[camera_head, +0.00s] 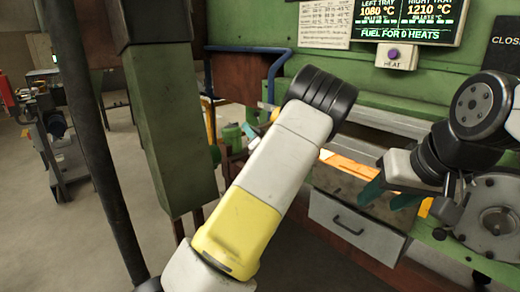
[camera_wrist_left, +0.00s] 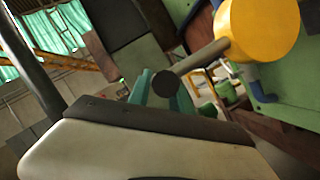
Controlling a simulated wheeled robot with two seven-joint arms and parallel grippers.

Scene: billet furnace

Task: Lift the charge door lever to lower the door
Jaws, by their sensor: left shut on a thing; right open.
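The lever shows in the left wrist view as a grey rod (camera_wrist_left: 205,54) with a dark round end and a large yellow knob. In the head view only a small yellow part (camera_head: 275,114) shows beside my left arm. My left gripper (camera_head: 250,132) has teal fingers, partly hidden behind my forearm. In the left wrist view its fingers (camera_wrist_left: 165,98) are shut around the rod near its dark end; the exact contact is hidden. My right gripper (camera_head: 388,195) is open and empty in front of the furnace. I cannot make out the charge door for certain.
A glowing orange opening (camera_head: 350,165) shows above a grey drawer front (camera_head: 355,225). A green post (camera_head: 175,130) and a dark vertical pole (camera_head: 95,150) stand left of my left arm. A blue rail (camera_head: 275,72) runs behind it.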

